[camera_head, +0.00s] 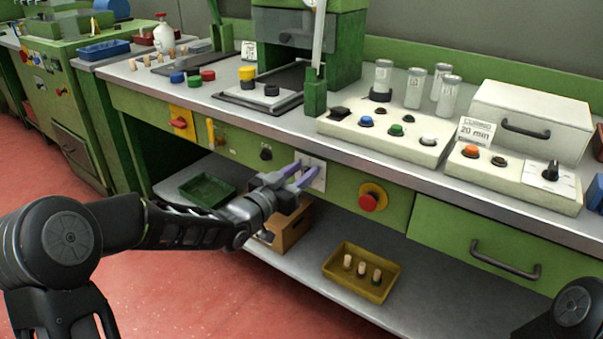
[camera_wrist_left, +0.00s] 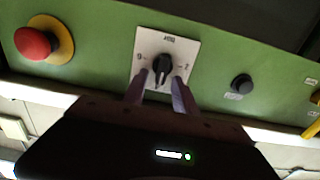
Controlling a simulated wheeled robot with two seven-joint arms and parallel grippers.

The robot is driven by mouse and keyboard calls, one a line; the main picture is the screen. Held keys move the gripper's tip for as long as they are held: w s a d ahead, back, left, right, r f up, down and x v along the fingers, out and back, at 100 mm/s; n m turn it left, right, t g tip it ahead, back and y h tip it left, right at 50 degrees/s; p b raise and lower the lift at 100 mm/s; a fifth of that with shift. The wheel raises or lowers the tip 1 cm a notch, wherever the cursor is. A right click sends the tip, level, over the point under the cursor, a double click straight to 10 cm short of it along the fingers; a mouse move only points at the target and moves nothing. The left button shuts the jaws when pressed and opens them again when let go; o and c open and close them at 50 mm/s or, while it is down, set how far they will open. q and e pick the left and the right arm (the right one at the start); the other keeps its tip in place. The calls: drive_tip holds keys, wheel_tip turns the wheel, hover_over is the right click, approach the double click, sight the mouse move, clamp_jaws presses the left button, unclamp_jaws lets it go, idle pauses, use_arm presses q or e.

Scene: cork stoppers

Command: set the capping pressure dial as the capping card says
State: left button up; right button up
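The dial is a black knob (camera_wrist_left: 162,68) on a white plate (camera_wrist_left: 150,45) in the green front panel. The plate's marks are small and the setting is hard to read. In the head view the plate (camera_head: 318,181) is partly behind my left gripper (camera_head: 304,170). In the left wrist view the two purple fingers of this gripper (camera_wrist_left: 159,78) are apart, one on each side of the knob, with gaps visible. A small card (camera_head: 249,50) stands by the press, its text too small to read. Another card (camera_head: 476,132) reads "CURING 20 min". My right gripper is out of view.
A red button on a yellow ring (camera_head: 368,201) is beside the dial, and a black button (camera_head: 266,153) is on the other side. Below, a shelf holds a yellow tray (camera_head: 346,285) with corks, a green tray (camera_head: 207,188) and a brown box (camera_head: 290,232).

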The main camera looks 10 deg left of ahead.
use_arm(q)
drive_tip(key=shift+c, duration=0.5)
clamp_jaws()
drive_tip(key=shift+f+m+b, duration=0.1)
drive_tip(key=shift+m+b, duration=0.2)
drive_tip(key=shift+b, duration=0.35)
drive_tip(key=shift+s+d+f+m+b, duration=0.1)
drive_tip(key=shift+d+m+b, duration=0.1)
drive_tip(key=shift+m+b, duration=1.6)
drive_tip(key=shift+s+d+f+m+b, duration=0.1)
drive_tip(key=shift+d+m+b, duration=0.15)
drive_tip(key=shift+m+b, duration=1.5)
drive_tip(key=shift+s+d+f+m+b, duration=0.15)
drive_tip(key=shift+m+b, duration=0.9)
drive_tip(key=shift+b, duration=1.4)
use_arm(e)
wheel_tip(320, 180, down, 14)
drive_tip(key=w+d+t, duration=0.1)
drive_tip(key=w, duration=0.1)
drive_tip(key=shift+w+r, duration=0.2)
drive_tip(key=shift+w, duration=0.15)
use_arm(q)
drive_tip(key=shift+w+r, duration=0.1)
drive_tip(key=shift+o, duration=0.5)
unclamp_jaws()
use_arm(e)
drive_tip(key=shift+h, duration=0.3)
